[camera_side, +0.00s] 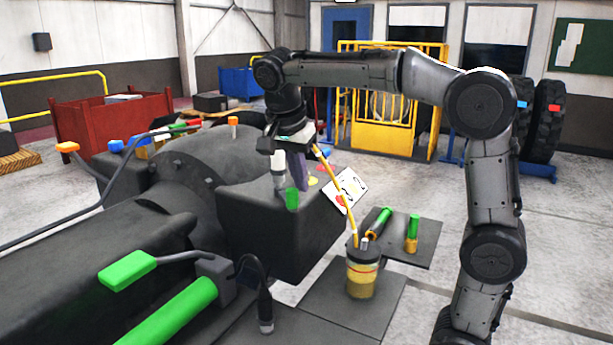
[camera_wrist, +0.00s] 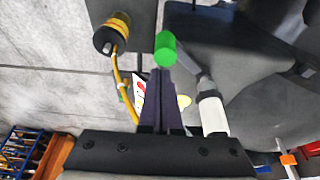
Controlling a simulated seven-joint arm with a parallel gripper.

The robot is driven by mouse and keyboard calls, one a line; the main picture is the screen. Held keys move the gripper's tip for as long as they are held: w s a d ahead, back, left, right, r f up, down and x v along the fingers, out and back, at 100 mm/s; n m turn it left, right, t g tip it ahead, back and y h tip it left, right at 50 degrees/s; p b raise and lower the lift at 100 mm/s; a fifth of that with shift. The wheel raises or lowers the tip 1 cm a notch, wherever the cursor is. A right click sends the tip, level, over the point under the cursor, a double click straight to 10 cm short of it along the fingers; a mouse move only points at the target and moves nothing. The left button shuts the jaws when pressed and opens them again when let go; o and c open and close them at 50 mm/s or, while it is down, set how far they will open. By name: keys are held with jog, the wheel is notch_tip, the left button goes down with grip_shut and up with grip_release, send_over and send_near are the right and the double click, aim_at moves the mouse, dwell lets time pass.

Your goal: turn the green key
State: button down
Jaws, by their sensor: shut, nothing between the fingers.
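A small green piece, which looks like the green key (camera_side: 292,198), stands out at the front face of the dark casting (camera_side: 272,230). In the wrist view the green key (camera_wrist: 165,48) shows as a green rounded end just past my fingertips. My gripper (camera_side: 301,187) points down at the casting with its purple fingers together and nothing between them. In the wrist view my gripper (camera_wrist: 162,72) has its tips close to the green end; I cannot tell whether they touch it.
A white cylinder (camera_wrist: 212,115) stands right beside my fingers. A yellow canister (camera_side: 362,275) with a yellow hose stands in front. A green paddle (camera_side: 127,270) and green bar (camera_side: 172,312) are at lower left.

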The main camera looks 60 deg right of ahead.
jog(key=s+r+t, duration=0.1)
jog(key=s+r, duration=0.5)
jog(key=r, duration=0.6)
jog(key=s+a+f+n+t+y, duration=0.1)
jog(key=s+a+f+n, duration=0.1)
jog(key=f+n, duration=0.4)
jog(key=s+a+f+n+t+y, duration=0.1)
jog(key=s+a+f+n+t, duration=0.1)
jog(key=s+f+n, duration=0.3)
jog(key=s+a+f+n+t+y, duration=0.1)
jog(key=s+a+f+n, duration=0.3)
jog(key=f, duration=0.7)
jog(key=n, duration=0.2)
jog(key=shift+s+a+f+n+t+y, duration=0.2)
jog(key=shift+f+n+t+y, duration=0.1)
jog(key=shift+f+n+y, duration=0.1)
jog(key=shift+r, duration=0.1)
dwell(1.7)
